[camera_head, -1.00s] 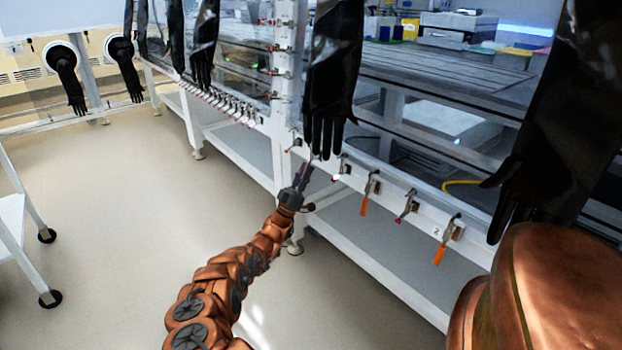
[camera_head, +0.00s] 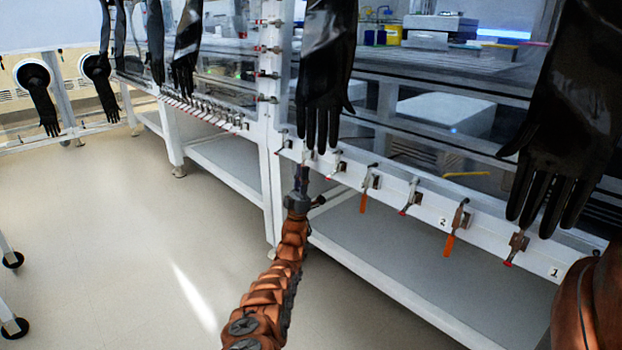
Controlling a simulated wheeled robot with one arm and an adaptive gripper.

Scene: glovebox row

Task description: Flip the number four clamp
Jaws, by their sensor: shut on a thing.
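A row of toggle clamps runs along the white front rail (camera_head: 485,236) of the glovebox. My gripper (camera_head: 302,172) is at the rail below the hanging black glove (camera_head: 325,70), shut on the handle of a clamp (camera_head: 307,156). The fingers and the glove partly hide that clamp, and no number shows on it. To its right are a red-tipped clamp (camera_head: 337,165), an orange-handled clamp (camera_head: 369,183), another red-tipped clamp (camera_head: 410,196), a second orange-handled clamp (camera_head: 457,224) by label 2, and a red-tipped clamp (camera_head: 517,246) near label 1.
Another black glove (camera_head: 562,120) hangs at the right, close to the rail. A lower shelf (camera_head: 380,250) and white table legs stand under the rail. A wheeled cart (camera_head: 12,325) shows at the left edge. The floor (camera_head: 130,230) to the left is open.

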